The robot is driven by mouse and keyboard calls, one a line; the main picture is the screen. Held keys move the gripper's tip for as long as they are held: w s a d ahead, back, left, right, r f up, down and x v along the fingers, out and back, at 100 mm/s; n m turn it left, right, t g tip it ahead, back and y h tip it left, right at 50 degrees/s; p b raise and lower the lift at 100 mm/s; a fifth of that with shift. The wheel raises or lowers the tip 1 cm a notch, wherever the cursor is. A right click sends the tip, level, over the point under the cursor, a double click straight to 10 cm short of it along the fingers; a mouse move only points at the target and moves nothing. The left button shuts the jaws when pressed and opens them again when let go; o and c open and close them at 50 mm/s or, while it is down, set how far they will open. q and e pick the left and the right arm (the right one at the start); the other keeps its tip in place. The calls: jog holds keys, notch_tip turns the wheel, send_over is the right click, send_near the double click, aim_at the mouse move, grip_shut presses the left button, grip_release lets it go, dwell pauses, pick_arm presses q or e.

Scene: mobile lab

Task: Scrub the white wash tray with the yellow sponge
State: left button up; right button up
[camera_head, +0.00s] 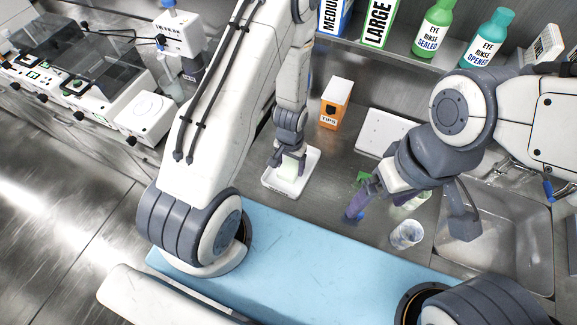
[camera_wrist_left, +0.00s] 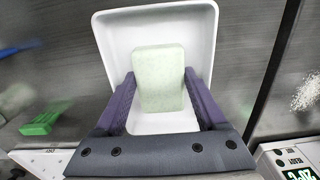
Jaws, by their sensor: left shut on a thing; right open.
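The white wash tray (camera_head: 310,162) stands on the steel bench below my left gripper. It fills the upper middle of the left wrist view (camera_wrist_left: 118,45), with raised walls. My left gripper (camera_wrist_left: 160,98) is shut on a block-shaped sponge (camera_wrist_left: 160,72), one finger on each side. The sponge looks pale green rather than yellow. In the head view the sponge (camera_head: 289,167) is partly hidden by the gripper. It is over the tray's floor; I cannot tell whether it touches.
An orange tips box (camera_head: 335,103) stands behind the tray. A small green object (camera_head: 362,177) lies near my right gripper, with a clear cup (camera_head: 406,234) in front and a sink (camera_head: 510,240) further right. A blue mat (camera_head: 300,260) covers the front. Eye rinse bottles (camera_head: 488,40) stand on the shelf.

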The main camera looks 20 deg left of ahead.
aim_at(288, 170)
pick_arm(q)
jog(key=shift+w+d, duration=0.1)
jog(key=shift+w, duration=1.05)
jog(key=shift+s+f, duration=0.1)
jog(key=shift+s, duration=1.8)
jog(key=shift+s, duration=0.1)
jog(key=r+p, duration=0.6)
jog(key=r, duration=0.2)
jog(key=shift+w+r, duration=0.1)
jog(key=shift+w, duration=0.1)
jog(key=shift+a, duration=0.2)
